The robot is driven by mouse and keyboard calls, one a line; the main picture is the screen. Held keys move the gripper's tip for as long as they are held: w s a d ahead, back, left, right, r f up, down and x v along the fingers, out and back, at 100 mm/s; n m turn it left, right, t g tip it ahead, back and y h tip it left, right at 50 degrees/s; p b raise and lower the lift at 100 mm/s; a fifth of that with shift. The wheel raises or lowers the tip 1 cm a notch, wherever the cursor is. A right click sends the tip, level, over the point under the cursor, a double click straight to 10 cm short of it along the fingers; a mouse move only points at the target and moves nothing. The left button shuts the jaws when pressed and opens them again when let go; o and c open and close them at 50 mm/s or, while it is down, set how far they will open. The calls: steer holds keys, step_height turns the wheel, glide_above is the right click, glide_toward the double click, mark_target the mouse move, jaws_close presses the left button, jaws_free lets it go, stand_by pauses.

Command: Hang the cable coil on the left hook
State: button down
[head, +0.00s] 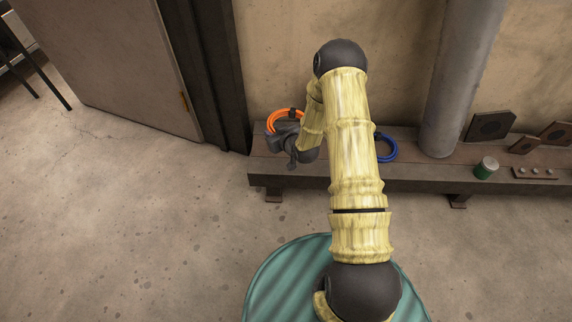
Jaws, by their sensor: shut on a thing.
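An orange cable coil (285,112) shows in the head view at the dark end of my arm, over the left end of the low bench. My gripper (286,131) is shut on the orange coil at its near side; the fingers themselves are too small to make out. A blue cable coil (387,149) is at the bench just right of my arm, which covers part of it. I see no hook in this view. My arm hides part of the wall and bench.
The low brown bench (420,178) runs along the wall. A green can (486,168), dark square plates (489,126) and a small strip with knobs (535,172) are at the right. A dark post (206,75) and door (125,60) stand left.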

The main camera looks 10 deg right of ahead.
steer(key=f+b, duration=0.1)
steer(key=w+f+b, duration=0.1)
steer(key=f, duration=0.1)
steer(key=shift+d+f, duration=0.1)
steer(key=b, duration=0.3)
glide_above(275, 157)
steer(key=shift+w+f, duration=0.1)
steer(key=shift+f, duration=2.35)
steer(key=shift+f, duration=0.1)
step_height(275, 157, down, 4)
steer(key=b, duration=0.2)
steer(key=shift+f+b, duration=0.25)
steer(key=shift+b, duration=0.1)
steer(key=c, duration=1.2)
jaws_free()
steer(key=shift+c, duration=0.2)
